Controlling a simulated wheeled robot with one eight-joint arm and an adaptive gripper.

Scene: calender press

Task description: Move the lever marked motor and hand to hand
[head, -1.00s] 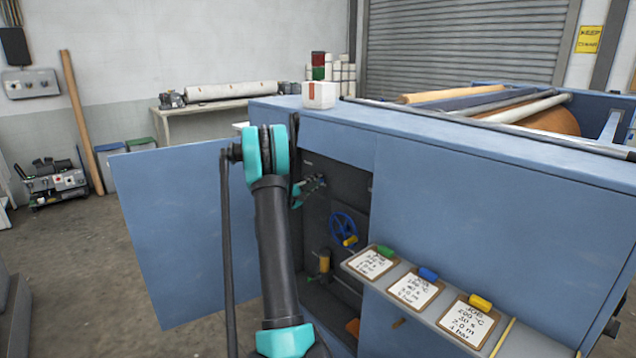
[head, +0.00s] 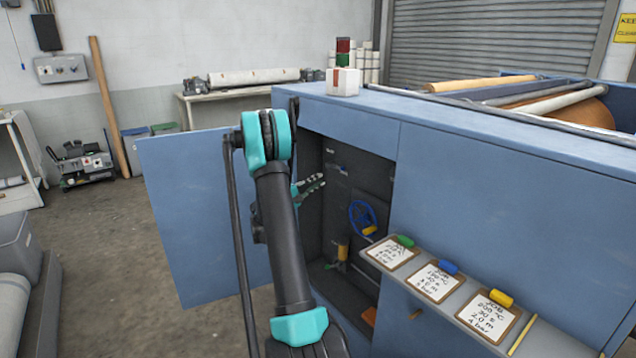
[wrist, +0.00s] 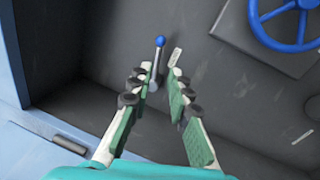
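The lever (wrist: 157,64) is a short metal rod with a blue ball knob, on the dark inside of the cabinet. In the wrist view it points up the picture. My gripper (wrist: 161,73) is open, with one finger on each side of the lever in the picture. The lever looks nearer the left finger; I cannot tell whether they touch or how deep the fingers reach. A small pale label (wrist: 176,57) is right of the knob, its text unreadable. In the head view my gripper (head: 312,185) is inside the open cabinet, partly hidden by my arm.
A blue handwheel (head: 363,217) is to the right inside the cabinet. The cabinet door (head: 195,215) stands open at left. A shelf with job cards (head: 433,283) juts out at right. A white box (head: 344,82) sits on top.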

